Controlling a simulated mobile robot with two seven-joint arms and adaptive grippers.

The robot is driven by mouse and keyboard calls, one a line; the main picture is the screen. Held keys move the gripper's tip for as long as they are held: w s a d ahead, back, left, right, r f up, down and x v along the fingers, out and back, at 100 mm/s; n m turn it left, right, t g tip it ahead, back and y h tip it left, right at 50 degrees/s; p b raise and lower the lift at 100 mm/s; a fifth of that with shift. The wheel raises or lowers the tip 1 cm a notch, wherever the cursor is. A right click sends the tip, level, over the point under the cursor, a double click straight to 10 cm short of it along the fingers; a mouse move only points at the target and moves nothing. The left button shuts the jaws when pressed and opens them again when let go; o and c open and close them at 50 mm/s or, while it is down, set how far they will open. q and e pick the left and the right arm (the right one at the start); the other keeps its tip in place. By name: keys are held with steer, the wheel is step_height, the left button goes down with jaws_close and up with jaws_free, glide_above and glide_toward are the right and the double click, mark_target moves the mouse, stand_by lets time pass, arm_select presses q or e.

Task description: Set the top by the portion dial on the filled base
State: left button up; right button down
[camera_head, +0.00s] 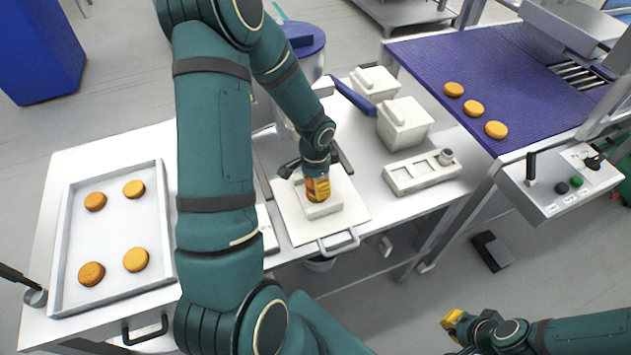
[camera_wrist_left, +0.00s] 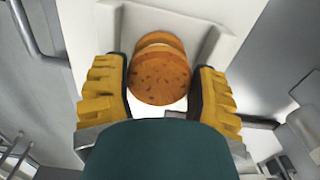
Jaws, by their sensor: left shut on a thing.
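My left gripper (camera_head: 317,188) is shut on a speckled orange-brown round top (camera_wrist_left: 160,78), over a white block on the white board (camera_head: 352,204).
A white tray (camera_head: 63,235) with several orange rounds is at the left. Three rounds (camera_head: 473,108) lie on the purple belt (camera_head: 430,58) at the right. Two white lidded containers (camera_head: 403,124) stand behind the board. A control box (camera_head: 548,190) sits at the belt's front.

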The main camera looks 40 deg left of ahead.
arm_select(q)
steer(key=shift+f+b, duration=0.35)
steer(key=shift+f, duration=0.1)
stand_by(0.3)
steer(key=o, duration=0.9)
steer(key=shift+r, duration=0.1)
steer(key=shift+r+p, duration=2.75)
steer(key=shift+r, duration=0.75)
